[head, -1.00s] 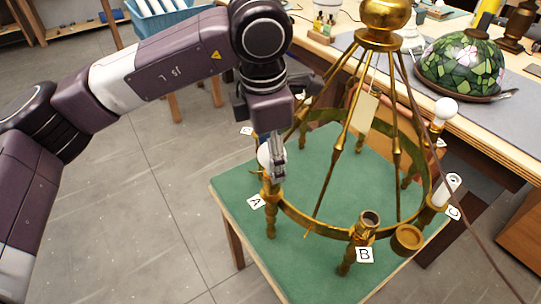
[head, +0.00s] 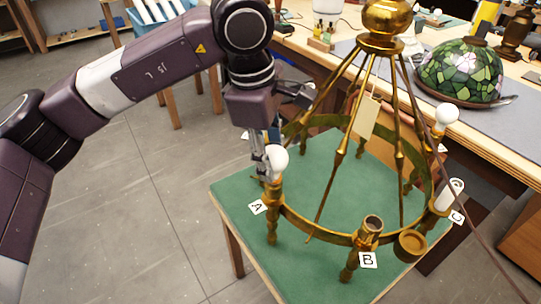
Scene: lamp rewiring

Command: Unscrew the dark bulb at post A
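The bulb at post A (head: 277,161) is white, unlit and upright on top of the brass post (head: 272,212), beside the card marked A (head: 258,207). It belongs to a round brass chandelier frame (head: 335,238). My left gripper (head: 261,172) points down just left of and partly behind this bulb. Its fingers are seen nearly edge-on and partly hidden, so I cannot tell how far apart they are or whether they touch the bulb. My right gripper is out of view.
The frame stands on a green-topped table (head: 310,270). Post B (head: 371,226) has an empty socket; a white sleeve (head: 449,194) is at post C. Another bulb (head: 446,111) is at the far right. Slanting brass rods and a cord are close by. A stained-glass shade (head: 460,66) is on the workbench.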

